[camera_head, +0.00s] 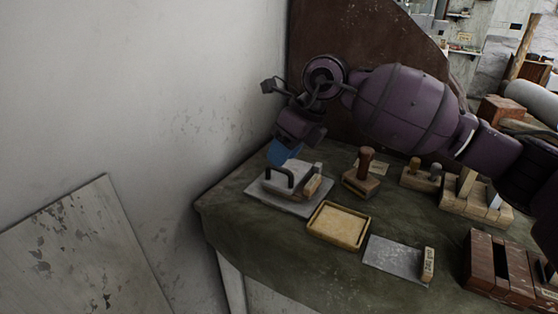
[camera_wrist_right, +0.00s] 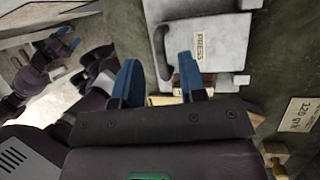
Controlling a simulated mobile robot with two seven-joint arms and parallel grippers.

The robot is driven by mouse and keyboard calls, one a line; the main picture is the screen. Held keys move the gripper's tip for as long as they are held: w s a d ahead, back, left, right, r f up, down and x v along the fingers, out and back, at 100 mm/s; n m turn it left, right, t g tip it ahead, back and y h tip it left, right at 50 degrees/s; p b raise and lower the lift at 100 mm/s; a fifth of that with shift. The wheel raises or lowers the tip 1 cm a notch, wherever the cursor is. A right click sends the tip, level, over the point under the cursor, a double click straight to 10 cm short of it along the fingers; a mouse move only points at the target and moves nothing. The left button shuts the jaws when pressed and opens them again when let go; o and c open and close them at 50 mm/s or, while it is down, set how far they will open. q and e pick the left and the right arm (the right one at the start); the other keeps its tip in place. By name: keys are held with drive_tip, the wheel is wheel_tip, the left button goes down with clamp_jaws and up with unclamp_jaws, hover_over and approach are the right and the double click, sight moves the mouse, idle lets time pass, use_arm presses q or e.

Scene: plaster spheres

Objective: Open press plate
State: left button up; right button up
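The press plate (camera_head: 298,179) is a pale grey plate with a dark bar handle (camera_head: 279,176), lying on a wider grey base (camera_head: 262,194) at the table's left end. It looks flat and shut. In the right wrist view the plate (camera_wrist_right: 225,40) carries a PRESS label, and the handle (camera_wrist_right: 159,50) lies just ahead of my fingers. My right gripper (camera_head: 285,153) is just above the handle; its blue fingers (camera_wrist_right: 160,80) are apart with nothing between them gripped. My left gripper (camera_wrist_right: 68,44) shows small at the left of the right wrist view; its opening is unclear.
A shallow wooden tray (camera_head: 339,225), a grey slab (camera_head: 393,258) and a wooden stamp (camera_head: 362,178) stand close to the press. Wooden blocks and racks (camera_head: 474,199) fill the table's right side. A white wall (camera_head: 130,90) rises close on the left.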

drive_tip(key=shift+x, duration=1.15)
clamp_jaws()
